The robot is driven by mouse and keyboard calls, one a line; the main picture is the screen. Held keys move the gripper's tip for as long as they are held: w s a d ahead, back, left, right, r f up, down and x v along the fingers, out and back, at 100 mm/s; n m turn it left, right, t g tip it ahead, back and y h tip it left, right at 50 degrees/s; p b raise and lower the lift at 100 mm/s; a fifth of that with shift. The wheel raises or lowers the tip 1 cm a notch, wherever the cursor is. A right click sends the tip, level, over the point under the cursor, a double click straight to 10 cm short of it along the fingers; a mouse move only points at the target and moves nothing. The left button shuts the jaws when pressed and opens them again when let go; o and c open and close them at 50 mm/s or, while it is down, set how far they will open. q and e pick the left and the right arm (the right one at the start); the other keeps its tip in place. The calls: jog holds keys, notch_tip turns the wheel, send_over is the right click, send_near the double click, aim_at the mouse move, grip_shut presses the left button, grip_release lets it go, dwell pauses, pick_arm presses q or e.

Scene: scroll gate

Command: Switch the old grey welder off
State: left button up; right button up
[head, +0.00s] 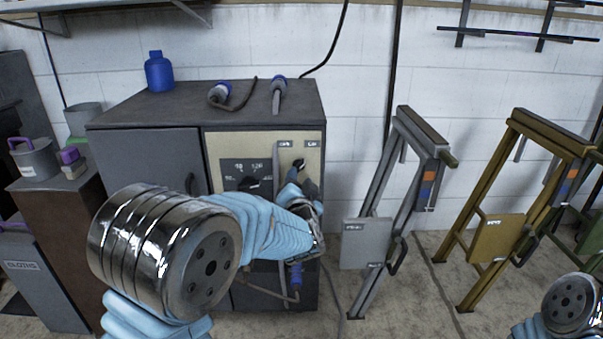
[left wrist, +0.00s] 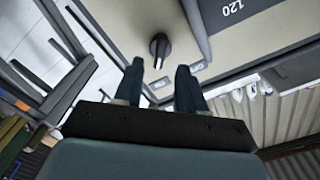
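A small black rotary knob (head: 298,163) sits at the panel's upper right, under two small labels; the knob also shows in the left wrist view (left wrist: 158,48). My left gripper (head: 303,184) is in front of the panel, just below the knob. In the left wrist view its two dark fingers (left wrist: 158,72) are apart, with the knob ahead between the tips and nothing held. A larger dial (head: 249,183) is at the panel's middle, partly behind my arm.
A brown cabinet (head: 66,215) and a cloths bin (head: 36,281) are at left.

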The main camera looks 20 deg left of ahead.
aim_at(299, 170)
pick_arm(q)
jog(key=x, duration=0.5)
jog(key=shift+c, duration=0.3)
grip_shut()
